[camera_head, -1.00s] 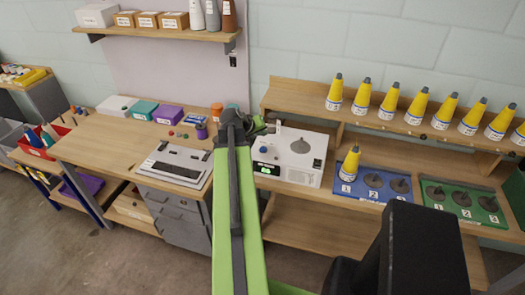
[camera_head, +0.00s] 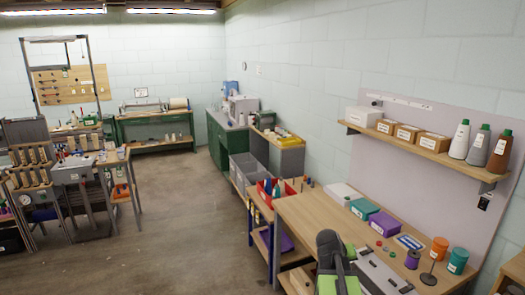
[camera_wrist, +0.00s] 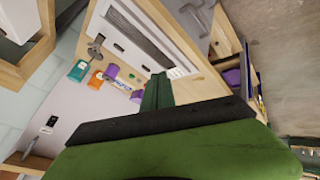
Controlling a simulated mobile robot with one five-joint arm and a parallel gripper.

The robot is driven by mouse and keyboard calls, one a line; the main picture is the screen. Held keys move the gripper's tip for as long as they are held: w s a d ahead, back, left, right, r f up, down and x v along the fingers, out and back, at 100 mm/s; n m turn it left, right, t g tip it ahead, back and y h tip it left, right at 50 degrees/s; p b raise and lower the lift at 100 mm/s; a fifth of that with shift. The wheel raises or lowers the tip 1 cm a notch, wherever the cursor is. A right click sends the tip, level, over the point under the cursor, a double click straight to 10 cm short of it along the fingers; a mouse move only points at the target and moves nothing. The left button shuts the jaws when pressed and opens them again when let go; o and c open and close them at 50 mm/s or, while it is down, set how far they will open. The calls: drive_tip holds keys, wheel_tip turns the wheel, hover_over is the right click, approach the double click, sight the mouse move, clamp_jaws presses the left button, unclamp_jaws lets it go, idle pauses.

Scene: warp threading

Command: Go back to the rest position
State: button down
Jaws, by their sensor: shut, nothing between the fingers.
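My gripper (camera_wrist: 157,90) shows in the wrist view as narrow dark green fingers above a dark crossbar. The fingers are together with nothing between them. In the head view my green arm, with its dark joint, rises at the bottom in front of the workbench (camera_head: 310,213); I cannot make out the fingers there. The wrist view, tilted, looks across the bench top with the grey keyed device (camera_wrist: 145,38) on it. That device is partly cut off at the bottom of the head view (camera_head: 378,272).
The bench holds teal (camera_head: 361,208) and purple (camera_head: 382,223) boxes and an orange pot (camera_head: 440,246). A shelf (camera_head: 425,150) with boxes and cones hangs above. A red bin (camera_head: 272,190) stands beyond. Open floor (camera_head: 190,210) lies to the left, before racks and green benches.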

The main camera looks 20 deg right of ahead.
drive_tip(key=w+a+f+n+y, duration=0.1)
drive_tip(key=w+a, duration=0.1)
drive_tip(key=a, duration=0.6)
drive_tip(key=w+a+f+n+y, duration=0.1)
drive_tip(key=w+a, duration=0.1)
drive_tip(key=a, duration=0.6)
drive_tip(key=s+a+f+n+g+y, duration=0.1)
drive_tip(key=s+a, duration=0.3)
drive_tip(key=a, duration=0.7)
drive_tip(key=s+a+f+n+g+y, duration=0.2)
drive_tip(key=s+a+y, duration=0.2)
drive_tip(key=a, duration=0.6)
drive_tip(key=shift+a, duration=0.35)
